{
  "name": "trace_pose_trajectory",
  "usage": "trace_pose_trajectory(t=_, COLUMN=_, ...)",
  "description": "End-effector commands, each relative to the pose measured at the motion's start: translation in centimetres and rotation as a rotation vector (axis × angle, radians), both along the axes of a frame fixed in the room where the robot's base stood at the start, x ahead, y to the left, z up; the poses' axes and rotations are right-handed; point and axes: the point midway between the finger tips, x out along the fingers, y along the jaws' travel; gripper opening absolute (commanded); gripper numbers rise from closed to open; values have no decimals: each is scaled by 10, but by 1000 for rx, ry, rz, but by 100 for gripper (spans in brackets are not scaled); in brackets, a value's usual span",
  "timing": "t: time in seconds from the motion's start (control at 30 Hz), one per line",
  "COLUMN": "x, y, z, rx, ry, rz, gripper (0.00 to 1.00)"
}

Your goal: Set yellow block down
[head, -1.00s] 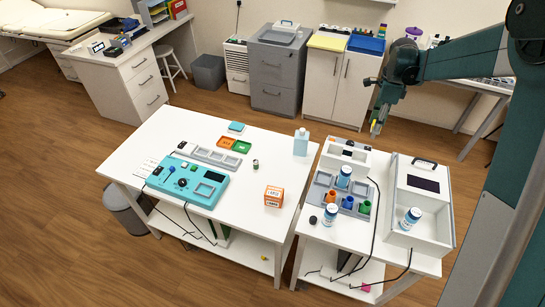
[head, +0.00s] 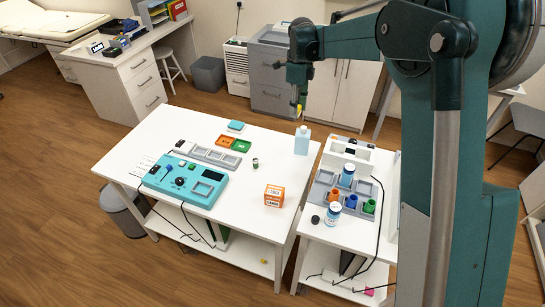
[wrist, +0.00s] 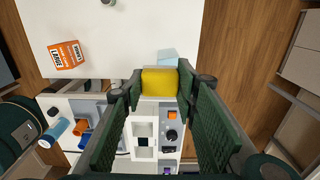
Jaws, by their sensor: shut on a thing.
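The yellow block (wrist: 160,81) is held between the two dark green finger pads of my gripper (wrist: 160,92) in the wrist view. In the head view my gripper (head: 298,106) points down, with a small bit of the yellow block (head: 298,110) showing at its tips. It hangs in the air, above and behind the light blue bottle in the picture. The large white table (head: 235,200) lies to the lower left. Part of the block is hidden by the fingers.
The light blue bottle (head: 302,141) stands at the large table's right rear edge. An orange box (head: 274,195) stands nearer the front. A teal device (head: 186,180) sits at left. A smaller table at right holds a grey rack (head: 323,190). The large table's middle front is clear.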

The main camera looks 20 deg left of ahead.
Motion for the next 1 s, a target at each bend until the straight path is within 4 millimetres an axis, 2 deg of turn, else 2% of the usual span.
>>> trace_pose_trajectory(t=0.03, x=-5, y=14, z=-2, rx=0, ry=0, rz=3, gripper=20)
trace_pose_trajectory(t=0.2, x=-17, y=46, z=0, rx=0, ry=0, rz=2, gripper=20)
trace_pose_trajectory(t=0.5, x=-36, y=89, z=0, rx=0, ry=0, rz=1, gripper=20)
trace_pose_trajectory(t=0.77, x=-35, y=87, z=-43, rx=0, ry=0, rz=0, gripper=20)
trace_pose_trajectory(t=1.0, x=-35, y=87, z=-92, rx=0, ry=0, rz=0, gripper=20)
